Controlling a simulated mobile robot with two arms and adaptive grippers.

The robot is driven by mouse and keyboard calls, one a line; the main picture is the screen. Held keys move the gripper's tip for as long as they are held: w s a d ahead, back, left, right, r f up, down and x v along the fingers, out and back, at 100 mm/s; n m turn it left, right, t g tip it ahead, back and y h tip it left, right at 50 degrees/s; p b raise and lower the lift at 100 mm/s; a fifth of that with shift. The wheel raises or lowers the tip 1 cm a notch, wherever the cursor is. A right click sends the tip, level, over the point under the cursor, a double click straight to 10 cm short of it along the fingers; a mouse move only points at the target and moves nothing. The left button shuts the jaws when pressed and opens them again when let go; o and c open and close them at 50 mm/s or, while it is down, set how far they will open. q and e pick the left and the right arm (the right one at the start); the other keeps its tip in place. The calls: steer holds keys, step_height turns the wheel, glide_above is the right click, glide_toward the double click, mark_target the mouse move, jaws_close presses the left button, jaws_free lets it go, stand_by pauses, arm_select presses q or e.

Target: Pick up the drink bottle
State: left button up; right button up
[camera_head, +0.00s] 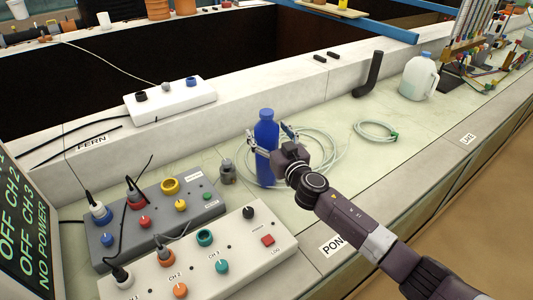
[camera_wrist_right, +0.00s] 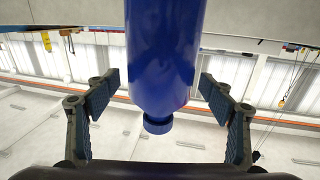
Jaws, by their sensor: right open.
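A blue drink bottle (camera_head: 266,160) with a lighter blue cap stands upright on the pale green bench top. My right gripper (camera_head: 271,138) is open at the bottle's upper body, with one finger on each side. In the right wrist view the bottle (camera_wrist_right: 165,55) is between the finger pads of the right gripper (camera_wrist_right: 158,100), with a visible gap on both sides. The picture there is turned, with the cap at the bottom. My left gripper is not in view.
A clear coiled hose (camera_head: 318,150) lies behind and right of the bottle. A small grey object (camera_head: 227,174) stands just left of it. Two control boxes, one grey (camera_head: 188,228) and one white (camera_head: 248,250), are in front. A white jug (camera_head: 418,77) is far right.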

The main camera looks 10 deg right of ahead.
steer(key=shift+w+a, duration=0.1)
steer(key=shift+w, duration=0.3)
steer(key=c, duration=1.7)
